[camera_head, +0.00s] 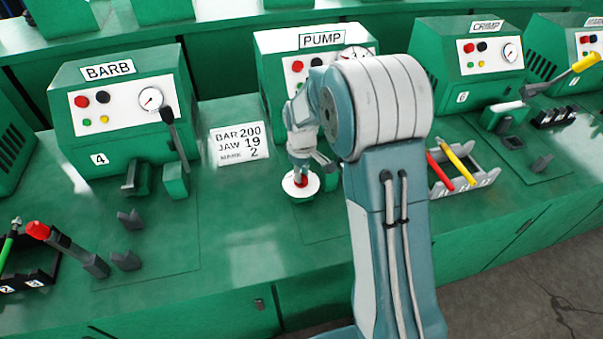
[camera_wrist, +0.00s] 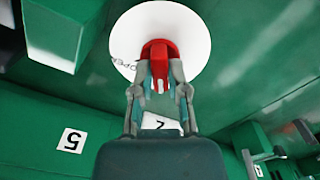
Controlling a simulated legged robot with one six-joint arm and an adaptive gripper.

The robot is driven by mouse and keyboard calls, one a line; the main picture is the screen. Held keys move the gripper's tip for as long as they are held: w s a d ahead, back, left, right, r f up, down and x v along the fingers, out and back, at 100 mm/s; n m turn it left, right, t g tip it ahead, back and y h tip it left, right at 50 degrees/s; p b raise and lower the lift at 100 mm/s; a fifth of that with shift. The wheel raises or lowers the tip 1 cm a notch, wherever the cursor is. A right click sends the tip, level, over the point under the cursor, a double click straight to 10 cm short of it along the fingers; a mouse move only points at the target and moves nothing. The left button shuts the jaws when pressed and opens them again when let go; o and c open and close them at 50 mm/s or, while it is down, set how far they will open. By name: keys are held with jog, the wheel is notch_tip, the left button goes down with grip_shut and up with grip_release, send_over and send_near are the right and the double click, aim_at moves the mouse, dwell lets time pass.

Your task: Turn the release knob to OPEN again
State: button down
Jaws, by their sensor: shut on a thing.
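The red release knob (camera_wrist: 160,62) stands in the middle of a white round plate (camera_wrist: 198,38) in the wrist view. In the head view the knob (camera_head: 301,181) and the plate (camera_head: 293,191) are on the green bench in front of the PUMP machine (camera_head: 268,60). My gripper (camera_wrist: 161,85) is shut on the knob, with one finger on each side of it. In the head view my gripper (camera_head: 302,170) points down over the plate.
The BARB machine (camera_head: 120,105) stands at left, with a card (camera_head: 238,144) reading BAR 200, JAW 19, MARK 2. A rack (camera_head: 462,168) with red and yellow handles is right of my arm. The CRIMP machine (camera_head: 470,60) stands behind it. The bench front is mostly clear.

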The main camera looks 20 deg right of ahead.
jog(key=m, duration=0.4)
jog(key=shift+w+m, duration=0.2)
jog(key=shift+m, duration=0.1)
jog(key=m, duration=0.3)
jog(key=shift+r+m, duration=0.1)
jog(key=shift+m, duration=0.2)
jog(key=m, duration=0.3)
jog(key=shift+m, duration=2.2)
jog(key=c, duration=0.6)
grip_release()
jog(key=shift+c, duration=0.2)
